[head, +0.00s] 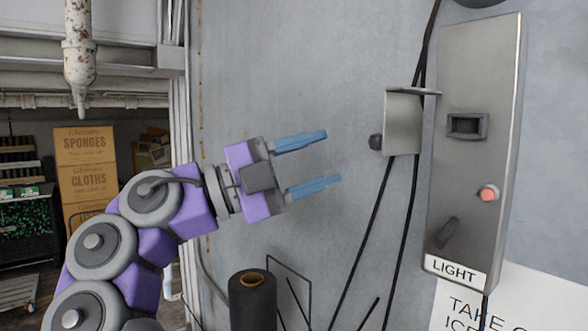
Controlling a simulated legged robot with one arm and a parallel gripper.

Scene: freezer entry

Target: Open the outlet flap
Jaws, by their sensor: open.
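The outlet flap seems to be the grey metal cover (403,125) on the small box on the wall, left of the light panel. It has a thin lip along its top and a dark round knob (376,142) at its left side. The cover looks shut; any socket behind it is hidden. My gripper (334,157) is open and empty, its two blue fingers pointing right toward the cover. In the picture a gap separates the fingertips from the knob. The depth between them is hard to tell.
A metal panel (474,150) labelled LIGHT, with a red button (489,194) and a lever (447,232), stands right of the cover. Black cables (375,215) run along the wall. A dark roll (252,300) stands below my gripper. Cardboard boxes (86,165) are at the left.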

